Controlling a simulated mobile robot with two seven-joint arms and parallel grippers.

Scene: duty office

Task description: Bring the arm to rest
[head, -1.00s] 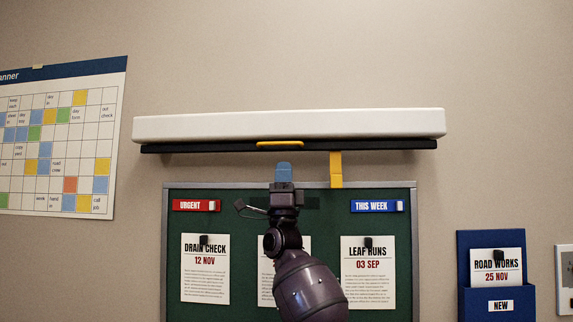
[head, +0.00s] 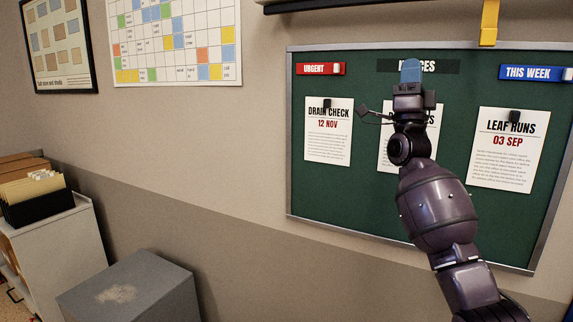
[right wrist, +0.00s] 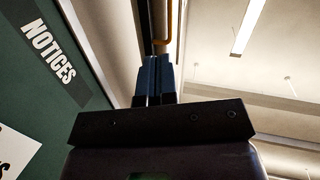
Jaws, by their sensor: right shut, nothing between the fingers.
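My right gripper (head: 411,70) is raised in front of the green notice board (head: 335,205), with its blue fingertips over the dark "NOTICES" label (head: 446,67). In the right wrist view its blue fingers (right wrist: 154,80) are together with nothing between them. My right arm comes up from the lower right and hides part of the middle notice (head: 388,150). My left gripper is not in view.
The "DRAIN CHECK" notice (head: 328,145) and "LEAF RUNS" notice (head: 507,160) hang on the board. A yellow strap (head: 489,25) hangs at its top edge. A grey box (head: 135,292) and a white cabinet (head: 55,245) with folders stand at lower left.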

